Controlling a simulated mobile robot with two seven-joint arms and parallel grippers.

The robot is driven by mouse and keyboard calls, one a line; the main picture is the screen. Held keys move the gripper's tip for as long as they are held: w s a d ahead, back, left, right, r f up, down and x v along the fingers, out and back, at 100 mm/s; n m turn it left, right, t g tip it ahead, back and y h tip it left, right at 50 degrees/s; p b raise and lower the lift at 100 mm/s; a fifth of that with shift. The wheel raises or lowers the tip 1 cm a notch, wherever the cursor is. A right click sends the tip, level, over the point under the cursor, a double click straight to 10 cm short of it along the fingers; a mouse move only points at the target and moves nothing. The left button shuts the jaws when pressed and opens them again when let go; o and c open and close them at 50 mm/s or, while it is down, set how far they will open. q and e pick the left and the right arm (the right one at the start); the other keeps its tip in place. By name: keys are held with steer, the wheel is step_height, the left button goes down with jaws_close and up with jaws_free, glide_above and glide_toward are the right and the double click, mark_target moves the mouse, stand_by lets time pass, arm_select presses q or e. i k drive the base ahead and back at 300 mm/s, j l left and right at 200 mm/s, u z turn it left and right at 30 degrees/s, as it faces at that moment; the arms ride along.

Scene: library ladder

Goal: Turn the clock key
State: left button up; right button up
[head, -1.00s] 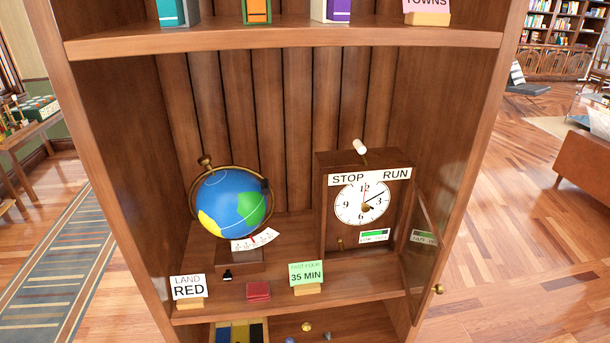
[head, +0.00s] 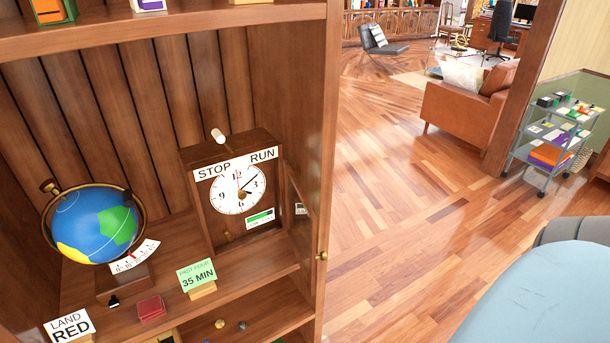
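The wooden clock (head: 193,165) stands on the shelf in the head view, with a white dial (head: 226,202) and a STOP/RUN label (head: 213,171). A white-tipped lever (head: 218,136) sticks up from its top, near the middle. A small brass piece (head: 226,236) shows low on the clock front; I cannot tell whether it is the key. A green-barred gauge (head: 260,217) is at the lower right of the front. The clock's door (head: 301,227) stands open at the right. Neither of my grippers is in view.
A green card (head: 197,275) reads "PAST FOUR 35 MIN". Left of it are a red box (head: 151,308), a globe (head: 93,225) and a LAND RED card (head: 70,326). The cabinet's right upright (head: 325,130) borders open wooden floor (head: 400,220). A cart (head: 553,145) stands at the right.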

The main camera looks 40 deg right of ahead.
mark_target(227, 235)
steer(key=l+z, duration=0.4)
steer(key=l, duration=1.2)
steer(key=i, duration=0.05)
